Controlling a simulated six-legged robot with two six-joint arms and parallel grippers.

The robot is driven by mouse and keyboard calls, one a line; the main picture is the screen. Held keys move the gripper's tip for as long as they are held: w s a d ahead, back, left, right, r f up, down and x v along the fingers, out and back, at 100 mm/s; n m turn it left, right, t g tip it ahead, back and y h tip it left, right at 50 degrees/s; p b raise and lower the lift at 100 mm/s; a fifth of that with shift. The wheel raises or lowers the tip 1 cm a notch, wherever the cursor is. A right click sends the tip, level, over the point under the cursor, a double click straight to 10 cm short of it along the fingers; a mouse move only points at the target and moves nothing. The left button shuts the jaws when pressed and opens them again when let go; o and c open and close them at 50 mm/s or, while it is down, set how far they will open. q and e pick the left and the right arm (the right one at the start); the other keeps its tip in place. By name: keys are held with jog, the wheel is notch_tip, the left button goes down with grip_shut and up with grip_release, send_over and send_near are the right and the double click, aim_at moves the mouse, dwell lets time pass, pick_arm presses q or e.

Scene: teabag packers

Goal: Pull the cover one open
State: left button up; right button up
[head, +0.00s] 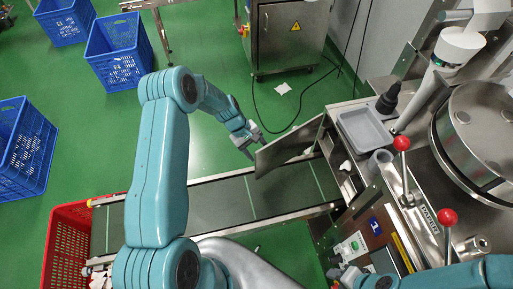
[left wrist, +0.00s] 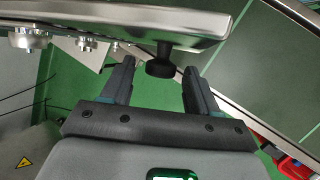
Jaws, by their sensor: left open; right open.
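A flat metal cover (head: 290,147) stands tilted out from the machine above the conveyor in the head view. In the left wrist view the cover (left wrist: 130,20) spans the top, with a black knob (left wrist: 160,66) under its edge. My left gripper (head: 254,147) is by the cover's outer edge; in the left wrist view the open gripper (left wrist: 162,75) has the knob between its fingers, with gaps on both sides. My right gripper (head: 345,273) is low in the head view, in front of the machine's control panel, and partly cut off.
The conveyor (head: 220,205) runs below the cover to a red crate (head: 62,245). The machine (head: 400,185) with red-knobbed levers and a grey tray (head: 364,130) fills the right. A metal cabinet (head: 290,40) stands behind. Blue crates (head: 117,52) stand on open green floor at left.

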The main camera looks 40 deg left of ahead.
pick_arm(q)
grip_shut()
jog(key=shift+a, duration=0.1)
pick_arm(e)
jog(key=shift+f, duration=0.1)
